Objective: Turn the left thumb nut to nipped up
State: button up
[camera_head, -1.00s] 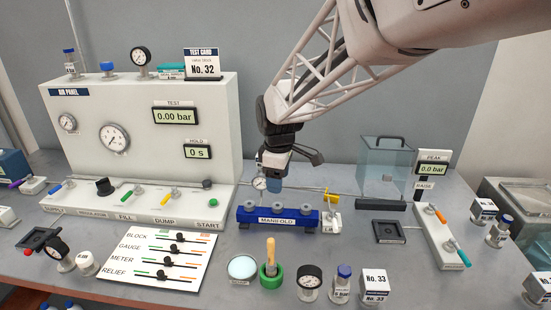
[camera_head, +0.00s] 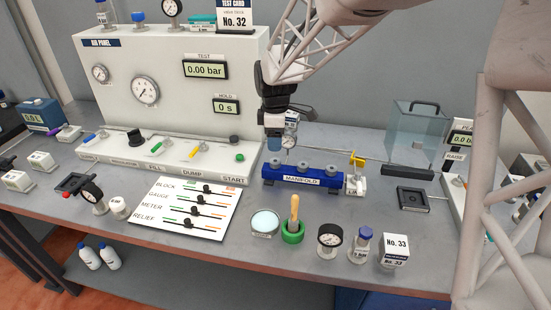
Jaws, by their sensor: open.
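The blue manifold block (camera_head: 305,181) lies in the middle of the table, with a row of grey round thumb nuts along its top. The left thumb nut (camera_head: 276,163) is at the block's left end. My gripper (camera_head: 274,148) points down just above this nut and is open. The middle nut (camera_head: 303,168) and right nut (camera_head: 331,168) are clear of the gripper.
A yellow-handled valve (camera_head: 357,160) is at the manifold's right end. The air panel (camera_head: 165,75) rises on the left. A green cup (camera_head: 292,234) and another gauge (camera_head: 329,238) stand in front.

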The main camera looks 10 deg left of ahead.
aim_at(275, 161)
jog(key=shift+s+f, duration=0.1)
jog(key=shift+f, duration=3.75)
jog(key=c, duration=0.9)
